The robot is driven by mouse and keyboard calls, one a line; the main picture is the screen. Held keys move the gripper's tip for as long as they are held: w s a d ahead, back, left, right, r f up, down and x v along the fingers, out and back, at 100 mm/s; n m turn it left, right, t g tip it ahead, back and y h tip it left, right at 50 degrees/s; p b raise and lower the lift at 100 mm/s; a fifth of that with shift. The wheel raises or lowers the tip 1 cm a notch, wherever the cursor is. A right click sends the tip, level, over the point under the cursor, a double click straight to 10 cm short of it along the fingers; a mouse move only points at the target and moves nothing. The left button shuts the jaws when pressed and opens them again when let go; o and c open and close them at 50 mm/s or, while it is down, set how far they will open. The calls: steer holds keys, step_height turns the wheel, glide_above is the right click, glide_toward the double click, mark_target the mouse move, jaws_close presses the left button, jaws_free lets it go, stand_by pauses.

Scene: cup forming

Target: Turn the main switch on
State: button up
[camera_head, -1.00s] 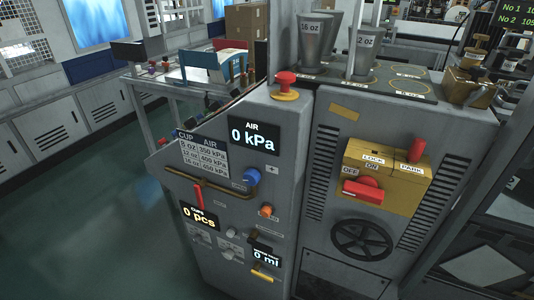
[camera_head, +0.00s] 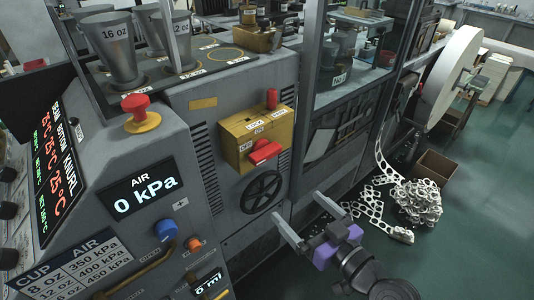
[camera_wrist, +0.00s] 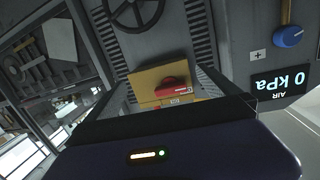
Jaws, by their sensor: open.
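The main switch is a yellow box (camera_head: 240,131) on the grey machine front, labelled OFF, ON and LOCK, with a red handle (camera_head: 265,151) lying roughly crosswise below the labels. A red upright piece (camera_head: 272,98) stands at its top right. In the wrist view the yellow box (camera_wrist: 147,82) and red handle (camera_wrist: 172,86) show upside down near the middle. My gripper (camera_head: 296,205), with two grey fingers and a purple body, is open and empty. It is below and right of the switch in the head view, apart from it.
A black handwheel (camera_head: 262,191) sits just below the switch. A red mushroom button (camera_head: 136,104) and the AIR display (camera_head: 140,195) reading 0 kPa are to the left. A glass-sided frame stands right of the switch. A pile of punched white strip (camera_head: 415,200) lies on the floor.

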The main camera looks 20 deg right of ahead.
steer(key=n+y, duration=0.2)
glide_toward(270, 157)
steer(key=w+f, duration=0.1)
steer(key=shift+t, duration=0.4)
steer(key=x, duration=0.2)
steer(key=p+x, duration=0.1)
steer(key=x, duration=0.2)
steer(key=p+x, duration=0.1)
steer(key=x, duration=0.1)
steer(key=shift+w+a+r, duration=0.2)
steer(key=shift+a+r, duration=0.05)
steer(key=shift+a, duration=0.05)
steer(key=shift+w+a+f+p, duration=0.1)
steer(key=shift+w+a+p, duration=0.05)
steer(key=shift+w+p, duration=0.3)
steer(key=c, duration=1.4)
